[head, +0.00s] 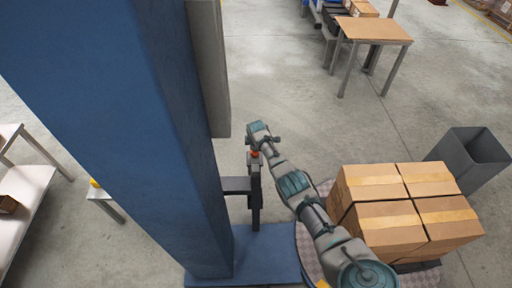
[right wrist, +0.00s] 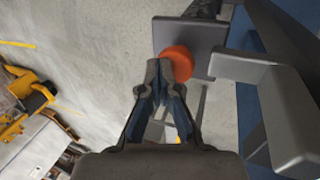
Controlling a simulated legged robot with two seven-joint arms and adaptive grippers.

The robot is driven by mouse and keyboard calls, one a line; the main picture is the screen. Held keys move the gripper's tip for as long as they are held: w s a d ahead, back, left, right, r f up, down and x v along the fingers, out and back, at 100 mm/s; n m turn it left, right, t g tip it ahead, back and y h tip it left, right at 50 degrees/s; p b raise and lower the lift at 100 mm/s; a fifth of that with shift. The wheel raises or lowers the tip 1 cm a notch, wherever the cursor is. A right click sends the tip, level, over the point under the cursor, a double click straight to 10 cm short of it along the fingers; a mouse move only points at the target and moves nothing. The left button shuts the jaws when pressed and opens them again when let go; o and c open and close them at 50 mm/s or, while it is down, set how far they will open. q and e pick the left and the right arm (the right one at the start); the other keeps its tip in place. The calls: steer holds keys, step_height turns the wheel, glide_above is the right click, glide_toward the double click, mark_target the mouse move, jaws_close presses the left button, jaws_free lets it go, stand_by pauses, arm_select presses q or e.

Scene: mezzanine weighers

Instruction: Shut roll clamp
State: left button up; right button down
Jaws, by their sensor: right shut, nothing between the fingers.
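A grey metal bracket with a round orange knob (head: 255,154) stands beside the tall blue column; it appears to be the roll clamp. In the right wrist view the orange knob (right wrist: 178,63) sits against a grey plate (right wrist: 188,37), just ahead of the fingertips. My right gripper (right wrist: 159,68) is shut and empty, its tips close to the knob. I cannot tell whether they touch it. In the head view my right arm reaches up from the lower right, and its fingertips cannot be made out. My left gripper is not in view.
The blue column (head: 120,110) blocks much of the left. Cardboard boxes (head: 405,210) are stacked to the right of my arm, near a grey bin (head: 470,160). A wooden-topped table (head: 375,30) stands farther back. Grey bars (right wrist: 285,110) lie right of the fingers.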

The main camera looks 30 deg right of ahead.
steer(key=shift+s+a+f, duration=0.1)
steer(key=shift+s+f, duration=0.1)
steer(key=shift+f, duration=0.05)
steer(key=v, duration=1.2)
steer(key=shift+w+r, duration=0.15)
steer(key=shift+w, duration=0.15)
